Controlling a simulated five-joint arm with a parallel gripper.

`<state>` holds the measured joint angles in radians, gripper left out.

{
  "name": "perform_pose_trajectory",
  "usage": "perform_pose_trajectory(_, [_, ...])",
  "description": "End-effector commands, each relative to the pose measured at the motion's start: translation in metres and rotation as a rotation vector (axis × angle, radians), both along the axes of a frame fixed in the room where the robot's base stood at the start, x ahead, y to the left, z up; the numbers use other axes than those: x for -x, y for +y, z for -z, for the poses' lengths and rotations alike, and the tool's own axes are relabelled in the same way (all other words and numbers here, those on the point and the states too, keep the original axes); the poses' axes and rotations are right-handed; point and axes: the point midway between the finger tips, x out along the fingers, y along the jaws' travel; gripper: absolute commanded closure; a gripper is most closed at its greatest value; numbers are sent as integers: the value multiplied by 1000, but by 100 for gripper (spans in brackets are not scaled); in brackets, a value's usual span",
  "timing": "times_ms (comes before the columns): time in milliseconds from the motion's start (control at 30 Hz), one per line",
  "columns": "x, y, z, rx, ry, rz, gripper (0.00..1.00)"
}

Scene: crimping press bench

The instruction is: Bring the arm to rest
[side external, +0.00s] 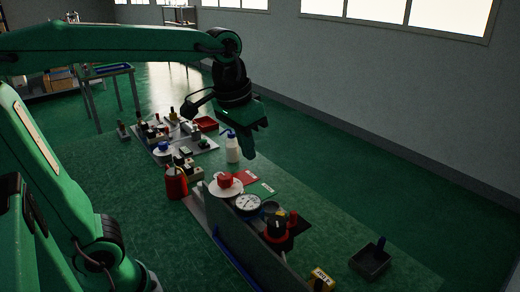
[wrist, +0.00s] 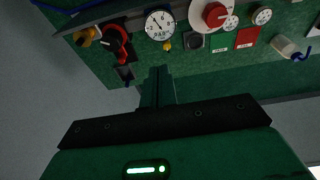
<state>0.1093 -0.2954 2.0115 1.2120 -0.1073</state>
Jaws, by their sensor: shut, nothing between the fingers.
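My gripper (side external: 252,150) hangs from the raised arm above the bench, pointing down, with its fingers together and nothing between them. In the wrist view my gripper (wrist: 157,84) shows its closed fingers in front of the green bench top, apart from the fittings. The bench (side external: 330,235) below carries a round gauge (side external: 248,202) and a red knob on a white disc (side external: 225,187). The same gauge (wrist: 159,23) shows at the top of the wrist view.
A white bottle with a blue cap (side external: 232,149) stands below my gripper. A red canister (side external: 175,184) is left of it. A black-and-red rotary switch (side external: 277,229) and a dark open tray (side external: 371,260) are nearer the front. The air right of my gripper is clear.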

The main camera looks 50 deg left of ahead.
Motion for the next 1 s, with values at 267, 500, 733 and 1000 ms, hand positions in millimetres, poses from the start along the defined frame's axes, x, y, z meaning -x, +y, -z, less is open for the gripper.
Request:
perform_pose_trajectory(267, [44, 19, 20, -2, -129, -5, 100])
perform_pose_trajectory(500, [73, 30, 43, -14, -230, -7, 100])
perform_pose_trajectory(733, [85, 34, 56, -21, -277, -8, 100])
perform_pose_trajectory(1000, [86, 34, 58, -22, -280, -7, 100])
